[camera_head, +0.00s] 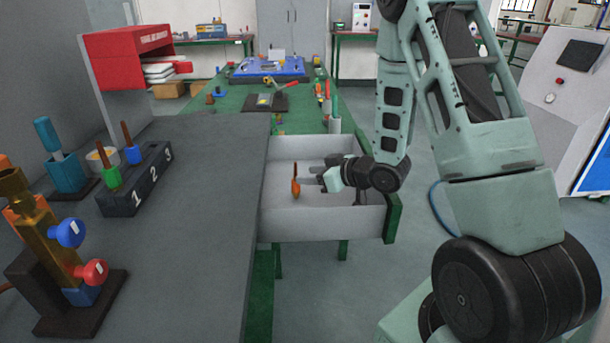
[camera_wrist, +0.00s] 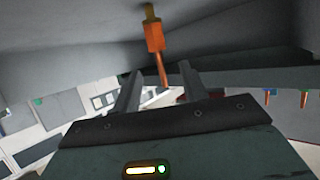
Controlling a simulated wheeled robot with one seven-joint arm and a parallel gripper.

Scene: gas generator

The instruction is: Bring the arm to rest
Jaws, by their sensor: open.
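My arm reaches down from the right in the head view, and my gripper (camera_head: 322,180) is over the open grey drawer (camera_head: 325,222). The gripper points left toward an orange-handled tool (camera_head: 295,188) that stands upright in the drawer. In the wrist view my gripper (camera_wrist: 158,75) has its two fingers apart with nothing held between them. The orange tool (camera_wrist: 155,38) shows just beyond the fingertips, in line with the gap. Whether any part of the tool touches the fingers cannot be told.
Left of the drawer is a grey worktop with a numbered block (camera_head: 135,185) holding tools, a brass valve assembly (camera_head: 45,240) and a blue holder (camera_head: 65,170). A red box (camera_head: 125,50) hangs behind. A green bench (camera_head: 235,120) lies beyond. A grey console (camera_head: 575,100) stands right.

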